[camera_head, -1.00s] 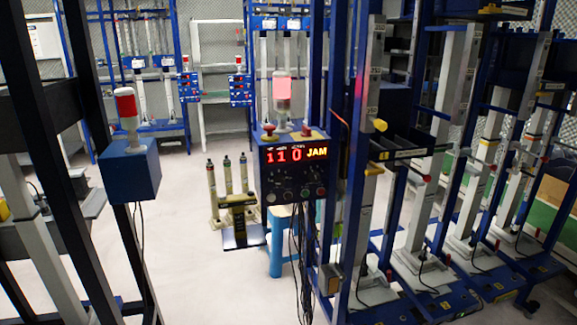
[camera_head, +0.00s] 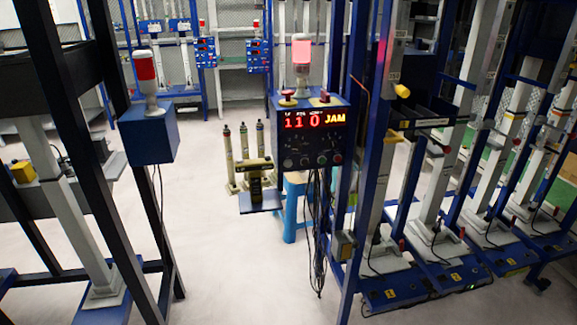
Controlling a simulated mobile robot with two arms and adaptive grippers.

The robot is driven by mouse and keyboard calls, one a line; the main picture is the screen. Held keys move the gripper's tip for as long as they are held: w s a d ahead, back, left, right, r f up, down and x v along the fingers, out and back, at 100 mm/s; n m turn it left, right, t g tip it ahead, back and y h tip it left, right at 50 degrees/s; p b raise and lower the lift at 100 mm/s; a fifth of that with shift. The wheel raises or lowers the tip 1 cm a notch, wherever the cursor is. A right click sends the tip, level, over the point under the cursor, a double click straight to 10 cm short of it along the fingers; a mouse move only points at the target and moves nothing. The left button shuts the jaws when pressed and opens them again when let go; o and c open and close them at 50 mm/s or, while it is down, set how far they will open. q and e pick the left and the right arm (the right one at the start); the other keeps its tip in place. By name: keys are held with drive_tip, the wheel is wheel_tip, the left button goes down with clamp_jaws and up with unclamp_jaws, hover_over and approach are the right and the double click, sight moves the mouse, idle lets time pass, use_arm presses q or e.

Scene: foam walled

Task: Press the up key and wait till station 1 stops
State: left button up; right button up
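A blue control box (camera_head: 312,135) stands in the middle of the view, fixed by a tall blue and grey rack. Its red and yellow display (camera_head: 315,119) reads "110 JAM". Below the display is a row of small round keys (camera_head: 312,160); their labels are too small to read, so I cannot tell which is the up key. Red knobs (camera_head: 288,97) sit on top of the box. A signal lamp (camera_head: 301,50) above it glows pinkish red. Neither of my grippers shows in the view.
Blue racks with grey columns (camera_head: 433,190) line the right side. A dark frame with a blue box and red-white lamp (camera_head: 147,133) stands at left. A blue stool (camera_head: 292,205) and hanging black cables (camera_head: 318,235) are below the control box. The pale floor (camera_head: 225,265) between is clear.

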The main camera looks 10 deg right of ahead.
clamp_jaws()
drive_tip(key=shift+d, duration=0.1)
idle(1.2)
